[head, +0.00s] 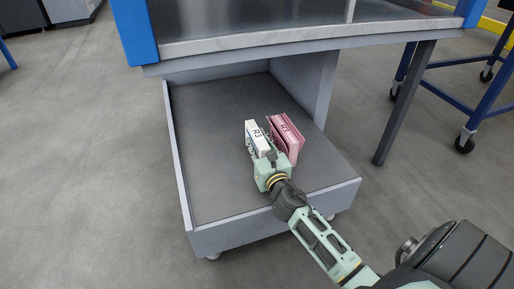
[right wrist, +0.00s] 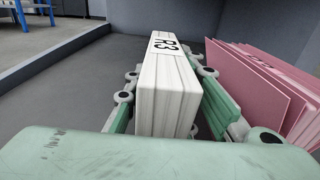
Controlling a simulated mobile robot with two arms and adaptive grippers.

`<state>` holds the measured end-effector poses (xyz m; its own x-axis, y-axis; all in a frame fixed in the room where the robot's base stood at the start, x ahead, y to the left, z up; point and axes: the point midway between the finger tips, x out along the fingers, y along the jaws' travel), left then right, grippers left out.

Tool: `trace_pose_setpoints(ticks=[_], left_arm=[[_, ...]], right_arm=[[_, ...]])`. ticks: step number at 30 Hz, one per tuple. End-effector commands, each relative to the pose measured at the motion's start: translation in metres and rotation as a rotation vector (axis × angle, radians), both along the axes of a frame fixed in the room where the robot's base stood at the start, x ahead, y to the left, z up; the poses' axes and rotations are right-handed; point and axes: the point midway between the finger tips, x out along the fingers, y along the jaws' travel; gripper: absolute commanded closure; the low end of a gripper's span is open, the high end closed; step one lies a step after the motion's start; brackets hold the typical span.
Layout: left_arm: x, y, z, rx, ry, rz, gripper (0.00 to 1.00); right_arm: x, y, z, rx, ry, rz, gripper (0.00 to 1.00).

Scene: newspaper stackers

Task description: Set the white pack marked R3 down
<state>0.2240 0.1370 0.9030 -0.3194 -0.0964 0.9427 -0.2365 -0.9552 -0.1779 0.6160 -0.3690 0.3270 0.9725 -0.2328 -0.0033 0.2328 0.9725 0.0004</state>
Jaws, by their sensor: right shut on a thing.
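The white pack marked R3 (head: 256,135) is in my right gripper (head: 264,151), over the grey floor of the open drawer in the head view. In the right wrist view the white pack (right wrist: 168,88) stands on edge between the two green fingers (right wrist: 170,105), its R3 label facing up. My right gripper is shut on it. I cannot tell whether its underside touches the drawer floor. My left gripper is not in view.
A pink pack (head: 286,138) with a label stands just right of the white pack, close to the right finger. The drawer (head: 205,180) has low walls and free floor to the left and front. A workbench top (head: 290,38) overhangs the back.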

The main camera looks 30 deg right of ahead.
Motion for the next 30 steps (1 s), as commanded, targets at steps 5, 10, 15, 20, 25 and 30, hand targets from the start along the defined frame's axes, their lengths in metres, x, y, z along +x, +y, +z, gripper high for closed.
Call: trace_pose_setpoints(ticks=[5, 10, 15, 20, 25, 30], left_arm=[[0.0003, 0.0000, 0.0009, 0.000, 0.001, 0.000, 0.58], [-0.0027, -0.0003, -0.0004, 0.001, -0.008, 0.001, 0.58], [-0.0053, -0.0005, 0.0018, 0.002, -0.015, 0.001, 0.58], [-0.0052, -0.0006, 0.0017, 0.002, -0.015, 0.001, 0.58], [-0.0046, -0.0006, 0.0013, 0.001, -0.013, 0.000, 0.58], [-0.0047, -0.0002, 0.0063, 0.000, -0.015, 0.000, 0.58]], right_arm=[[0.0003, 0.0000, 0.0028, -0.001, -0.003, 0.000, 1.00], [0.0003, 0.0000, -0.0025, -0.003, -0.002, 0.001, 1.00], [0.0000, 0.0001, -0.0038, -0.001, 0.000, 0.000, 0.67], [0.0000, 0.0001, -0.0038, -0.001, 0.000, 0.000, 0.58], [0.0000, 0.0000, -0.0038, 0.000, 0.000, 0.000, 0.58], [0.0000, 0.0000, 0.0034, 0.001, -0.001, 0.000, 0.58]])
